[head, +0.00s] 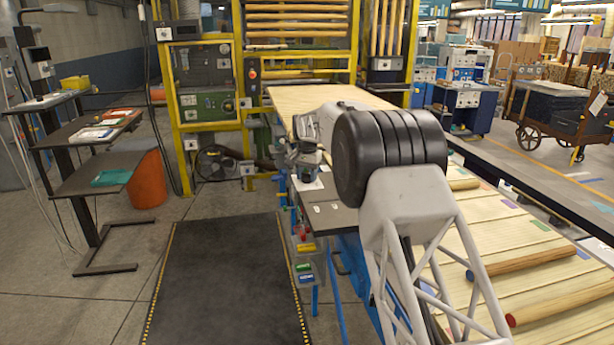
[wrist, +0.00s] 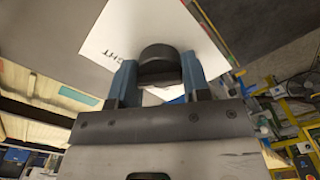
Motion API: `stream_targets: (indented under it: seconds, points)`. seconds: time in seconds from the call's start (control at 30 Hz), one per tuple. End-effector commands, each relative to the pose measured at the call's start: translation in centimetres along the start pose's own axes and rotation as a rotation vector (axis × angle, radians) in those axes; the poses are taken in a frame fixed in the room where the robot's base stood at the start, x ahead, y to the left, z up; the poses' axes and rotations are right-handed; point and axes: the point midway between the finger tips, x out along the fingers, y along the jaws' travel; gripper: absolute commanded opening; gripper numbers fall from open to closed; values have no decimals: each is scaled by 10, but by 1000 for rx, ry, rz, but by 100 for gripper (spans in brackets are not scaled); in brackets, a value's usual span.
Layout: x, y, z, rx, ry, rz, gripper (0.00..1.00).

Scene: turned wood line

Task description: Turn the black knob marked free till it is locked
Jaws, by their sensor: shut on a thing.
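The black knob (wrist: 158,56) sits on a white plate (wrist: 203,32) in the wrist view. The plate bears dark letters; only "GHT" can be read, and the rest of the marking is hidden or off the plate's visible part. My gripper (wrist: 157,73) has its two blue fingers on either side of the knob and is shut on it. In the head view my gripper (head: 306,168) is small, beside the dark bench, and my own arm covers much of that area. I cannot make out the knob there, nor tell from the wrist view how far it is turned.
Turned wood rods (head: 520,264) lie on the long wooden line at right. A dark bench top (head: 335,218) with small white pieces lies below my arm. A yellow frame (head: 238,80) stands behind. The black floor mat (head: 235,290) is clear.

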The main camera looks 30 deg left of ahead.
Motion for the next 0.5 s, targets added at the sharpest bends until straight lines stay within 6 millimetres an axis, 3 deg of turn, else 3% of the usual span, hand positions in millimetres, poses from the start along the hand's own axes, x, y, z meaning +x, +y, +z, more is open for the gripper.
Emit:
stream_targets:
  seconds: [0.5]
  points:
    - [-1, 0, 0, 193, 2, -2, 20]
